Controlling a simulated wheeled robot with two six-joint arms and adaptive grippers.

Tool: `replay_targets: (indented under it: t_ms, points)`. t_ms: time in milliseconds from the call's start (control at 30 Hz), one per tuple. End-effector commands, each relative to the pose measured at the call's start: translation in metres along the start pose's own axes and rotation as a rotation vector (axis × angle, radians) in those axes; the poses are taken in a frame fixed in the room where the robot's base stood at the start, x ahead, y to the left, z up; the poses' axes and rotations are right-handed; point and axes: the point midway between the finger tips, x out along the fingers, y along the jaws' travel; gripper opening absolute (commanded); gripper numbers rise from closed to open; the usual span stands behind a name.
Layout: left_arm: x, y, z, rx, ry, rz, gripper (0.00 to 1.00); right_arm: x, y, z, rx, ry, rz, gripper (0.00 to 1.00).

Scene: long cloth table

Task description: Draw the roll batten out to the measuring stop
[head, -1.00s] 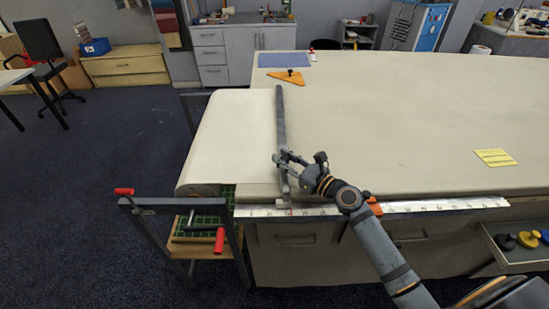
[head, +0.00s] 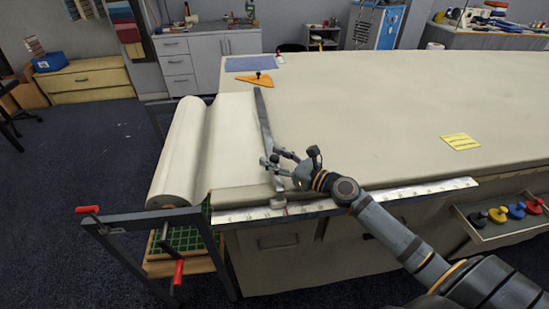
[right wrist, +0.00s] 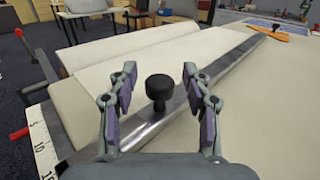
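The roll batten (head: 264,125) is a long dark grey metal bar lying across the pale cloth, from the front edge to the far side. It also shows in the right wrist view (right wrist: 200,88), with a black knob (right wrist: 160,88) standing on it. My right gripper (head: 272,163) is at the batten's near end. Its fingers (right wrist: 160,100) are open on either side of the knob, with gaps visible. A metal ruler (head: 420,190) runs along the front edge. I cannot make out the measuring stop in the head view; my right arm covers part of the ruler. My left gripper is out of view.
A cloth roll (head: 180,150) lies left of the batten, above a dark frame with red handles (head: 88,209). An orange triangle (head: 250,79) lies near the batten's far end. A yellow note (head: 460,142) lies on otherwise clear cloth. A tray (head: 490,232) holds coloured weights.

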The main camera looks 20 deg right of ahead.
Motion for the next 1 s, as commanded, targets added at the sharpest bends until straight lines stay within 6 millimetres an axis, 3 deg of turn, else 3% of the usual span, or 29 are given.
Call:
replay_targets:
  t_ms: [267,700,1000]
  points:
    - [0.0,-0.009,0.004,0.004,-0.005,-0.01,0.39,0.0,0.0,0.006,-0.004,-0.001,0.001,0.49]
    - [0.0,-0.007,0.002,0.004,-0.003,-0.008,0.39,0.0,0.001,0.078,-0.013,-0.001,0.002,0.49]
    - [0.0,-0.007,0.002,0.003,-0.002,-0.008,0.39,0.0,0.0,0.099,-0.003,-0.001,0.001,0.49]
